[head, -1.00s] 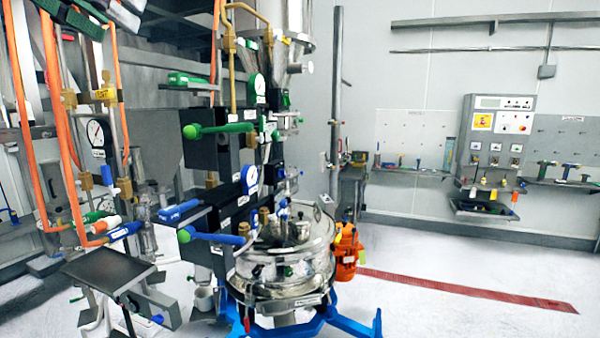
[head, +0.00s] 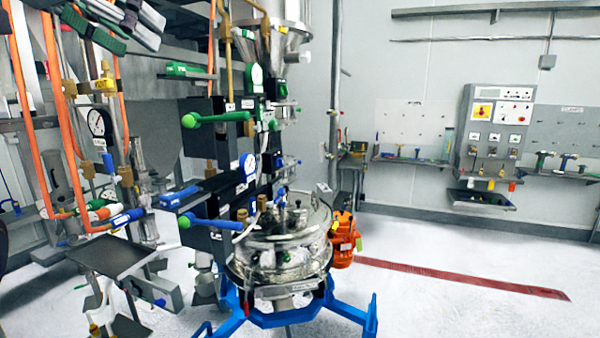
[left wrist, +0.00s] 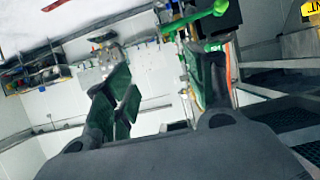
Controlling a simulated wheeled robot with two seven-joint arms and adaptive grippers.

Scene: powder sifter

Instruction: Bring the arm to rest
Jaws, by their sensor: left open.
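My left gripper (head: 112,22) is at the upper left of the head view, raised in front of the pipes. Its fingers have green pads and stand apart with nothing between them. In the left wrist view the two fingers (left wrist: 160,78) also stand apart and empty, with wall and fittings behind them. Most of the left arm is outside the head view. My right gripper does not show.
The steel sifter (head: 285,245) stands on a blue frame (head: 350,310), below valves with green (head: 215,118) and blue handles (head: 210,223). Orange hoses (head: 50,110) and a pressure gauge (head: 97,122) are near the left gripper. The floor at right is open, with a red strip (head: 460,278).

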